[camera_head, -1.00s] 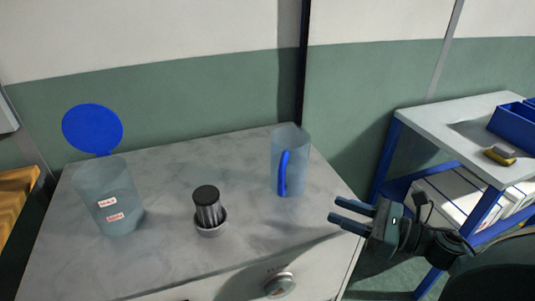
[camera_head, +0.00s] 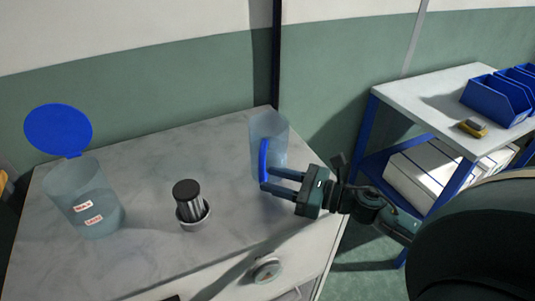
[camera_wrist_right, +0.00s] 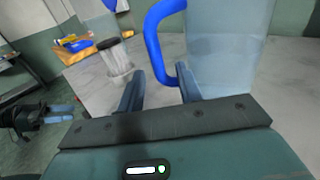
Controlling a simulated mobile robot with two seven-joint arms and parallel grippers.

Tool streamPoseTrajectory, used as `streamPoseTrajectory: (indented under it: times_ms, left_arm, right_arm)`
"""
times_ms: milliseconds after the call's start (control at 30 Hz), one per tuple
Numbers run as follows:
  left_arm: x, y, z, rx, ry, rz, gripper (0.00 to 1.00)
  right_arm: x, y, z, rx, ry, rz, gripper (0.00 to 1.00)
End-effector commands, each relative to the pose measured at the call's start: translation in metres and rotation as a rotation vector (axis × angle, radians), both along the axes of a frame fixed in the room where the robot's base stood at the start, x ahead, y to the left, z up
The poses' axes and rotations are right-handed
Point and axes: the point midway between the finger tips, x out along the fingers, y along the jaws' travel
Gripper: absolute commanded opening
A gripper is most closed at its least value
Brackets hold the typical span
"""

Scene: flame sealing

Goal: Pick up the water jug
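The water jug (camera_head: 270,140) is a clear, bluish vessel with a blue handle (camera_head: 264,161). It stands upright at the back right of the grey worktop. My right gripper (camera_head: 268,181) is open at the jug's handle side, its fingertips near the handle's lower end. In the right wrist view, the lower part of the blue handle (camera_wrist_right: 156,50) reaches between the two open fingers, and the jug body (camera_wrist_right: 228,50) is to the right. I cannot tell if the fingers touch it. My left gripper (camera_wrist_right: 60,113) shows small at the left of that view, its fingers apart.
A bluish container (camera_head: 85,200) with a raised blue round lid (camera_head: 58,130) stands at the left. A black-capped metal cylinder (camera_head: 189,203) sits in a small cup mid-worktop. A side table (camera_head: 425,100) at the right holds blue bins (camera_head: 490,100) and a yellow sponge-like block (camera_head: 473,128).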

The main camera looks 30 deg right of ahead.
Motion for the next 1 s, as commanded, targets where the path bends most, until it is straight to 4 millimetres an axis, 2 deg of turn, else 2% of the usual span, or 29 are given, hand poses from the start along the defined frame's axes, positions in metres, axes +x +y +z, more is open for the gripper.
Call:
streamPoseTrajectory:
  times_ms: [33, 200, 533, 900, 1000]
  left_arm:
    - [0.0, 0.0, 0.006, 0.005, -0.003, -0.002, 0.45]
    - [0.001, 0.0, 0.01, 0.017, -0.007, -0.008, 0.45]
    - [0.001, 0.001, 0.008, 0.023, -0.006, -0.011, 0.45]
    - [0.001, 0.001, 0.008, 0.023, -0.006, -0.01, 0.45]
    - [0.001, 0.001, 0.008, 0.023, -0.006, -0.01, 0.45]
  right_arm:
    - [0.007, 0.006, 0.003, 0.002, -0.004, 0.001, 0.35]
    - [0.022, 0.02, 0.0, 0.001, -0.002, 0.0, 0.35]
    - [0.025, 0.023, -0.002, 0.0, 0.0, 0.0, 0.35]
    - [0.025, 0.023, -0.002, 0.0, 0.0, 0.0, 0.04]
    - [0.025, 0.023, -0.002, 0.0, 0.0, 0.001, 0.0]
